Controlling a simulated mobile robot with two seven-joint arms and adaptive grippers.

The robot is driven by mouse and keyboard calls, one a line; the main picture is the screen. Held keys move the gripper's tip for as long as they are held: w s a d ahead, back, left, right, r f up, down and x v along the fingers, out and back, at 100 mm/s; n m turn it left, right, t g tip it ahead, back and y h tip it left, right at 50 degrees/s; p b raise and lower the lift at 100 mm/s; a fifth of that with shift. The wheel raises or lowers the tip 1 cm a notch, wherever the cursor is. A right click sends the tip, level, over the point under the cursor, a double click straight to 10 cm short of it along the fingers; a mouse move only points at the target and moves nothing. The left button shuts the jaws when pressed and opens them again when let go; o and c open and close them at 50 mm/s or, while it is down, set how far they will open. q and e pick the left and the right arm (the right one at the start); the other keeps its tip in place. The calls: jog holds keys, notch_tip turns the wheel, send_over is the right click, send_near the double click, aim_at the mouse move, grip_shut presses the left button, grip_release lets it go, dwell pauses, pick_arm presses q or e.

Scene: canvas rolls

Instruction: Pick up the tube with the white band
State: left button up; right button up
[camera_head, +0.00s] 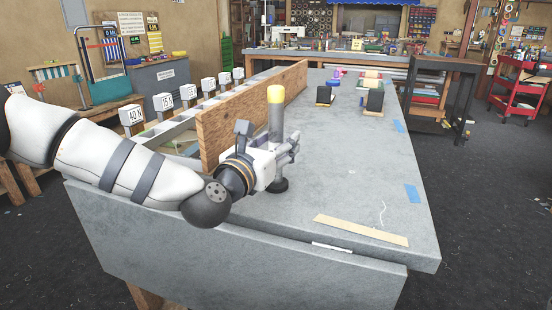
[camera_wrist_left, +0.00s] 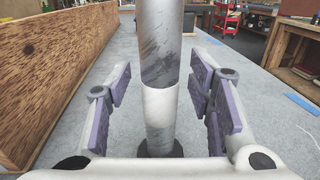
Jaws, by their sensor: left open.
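A grey tube with a yellow top (camera_head: 275,118) stands upright on a dark round base on the grey table (camera_head: 340,205). In the left wrist view the tube (camera_wrist_left: 161,50) is scuffed grey metal above and has a white band (camera_wrist_left: 160,108) lower down. My left gripper (camera_head: 292,148) comes in from the left, level with the tube's lower part. In the left wrist view the open gripper (camera_wrist_left: 160,100) has one finger on each side of the tube, with a visible gap on both sides. In the head view the gripper hides part of the tube's lower length.
A long wooden board (camera_head: 240,115) stands on edge left of the tube, with a row of labelled white boxes (camera_head: 165,102) beyond it. Black blocks (camera_head: 375,101) stand farther back. A flat wooden strip (camera_head: 360,230) lies near the front. The table right of the tube is mostly clear.

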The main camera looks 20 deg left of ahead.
pick_arm(q)
grip_shut()
jog(key=shift+r, duration=0.1)
